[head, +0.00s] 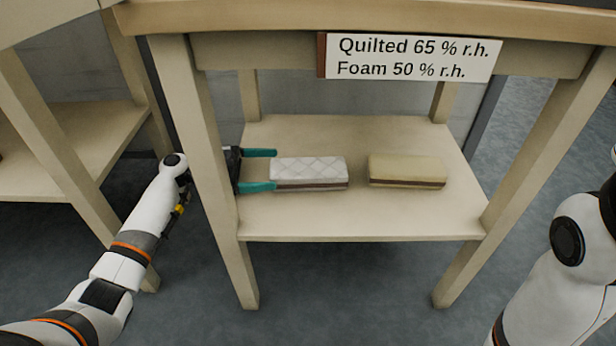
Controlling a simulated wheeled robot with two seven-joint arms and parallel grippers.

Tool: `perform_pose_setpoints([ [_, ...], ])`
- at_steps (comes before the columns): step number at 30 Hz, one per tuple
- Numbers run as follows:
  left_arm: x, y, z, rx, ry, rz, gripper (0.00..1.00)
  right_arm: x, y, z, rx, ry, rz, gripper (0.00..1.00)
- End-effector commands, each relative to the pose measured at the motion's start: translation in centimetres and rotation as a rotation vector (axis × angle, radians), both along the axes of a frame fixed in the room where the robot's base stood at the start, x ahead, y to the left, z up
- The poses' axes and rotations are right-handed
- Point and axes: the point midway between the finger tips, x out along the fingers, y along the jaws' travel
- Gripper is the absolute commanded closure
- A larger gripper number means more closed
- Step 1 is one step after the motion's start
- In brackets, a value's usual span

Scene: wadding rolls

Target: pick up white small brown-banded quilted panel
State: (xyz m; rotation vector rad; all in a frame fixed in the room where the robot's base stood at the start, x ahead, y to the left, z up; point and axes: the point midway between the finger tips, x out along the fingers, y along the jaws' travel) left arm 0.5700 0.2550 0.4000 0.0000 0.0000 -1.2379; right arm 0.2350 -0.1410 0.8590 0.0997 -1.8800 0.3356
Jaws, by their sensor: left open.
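The white quilted panel (308,169) with a brown band along its lower side lies on the lower shelf (350,220) of a wooden table. My left gripper (261,170) reaches in from the left, past the table's front left leg. Its two teal fingers are spread open at the panel's left end. The lower finger is close to the panel's front left corner, and I cannot tell whether it touches. The far finger points toward the panel's back left side. My right arm (560,260) shows at the right edge, but its gripper is out of view.
A yellowish foam block (407,169) with a brown band lies right of the panel, with a small gap between. A sign (410,58) reading "Quilted 65 % r.h. Foam 50 % r.h." hangs on the table's upper rail. The front left leg (205,170) stands close to my left wrist.

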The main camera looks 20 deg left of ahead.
Motion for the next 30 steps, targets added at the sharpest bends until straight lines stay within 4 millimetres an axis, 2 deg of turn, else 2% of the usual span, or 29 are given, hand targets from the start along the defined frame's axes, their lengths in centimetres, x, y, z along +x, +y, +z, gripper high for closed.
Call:
perform_pose_setpoints([
  [3, 0.3, -1.6, -0.2, 0.001, -0.004, -0.004, 0.09, -1.1, 0.0, -0.3, 0.0, -0.034, -0.001, 0.64],
  [9, 1.1, -4.2, 0.1, 0.001, -0.002, -0.002, 0.09, -1.2, 0.1, -1.5, -0.002, -0.034, -0.001, 0.64],
  [18, 1.3, -4.8, 0.3, 0.0, 0.0, 0.0, 0.09, -1.2, 0.1, -1.5, -0.002, -0.034, -0.001, 0.64],
  [20, 1.3, -4.8, 0.3, 0.0, 0.0, 0.0, 0.16, -1.2, 0.1, -1.5, -0.002, -0.034, -0.001, 0.64],
  [27, 1.3, -4.8, 0.3, 0.0, 0.0, 0.0, 0.55, -1.2, 0.1, -1.5, -0.002, -0.035, -0.001, 0.64],
  [30, 1.3, -4.8, 0.3, 0.0, 0.0, 0.0, 0.56, -1.2, 0.1, -1.5, -0.002, -0.035, -0.001, 0.64],
])
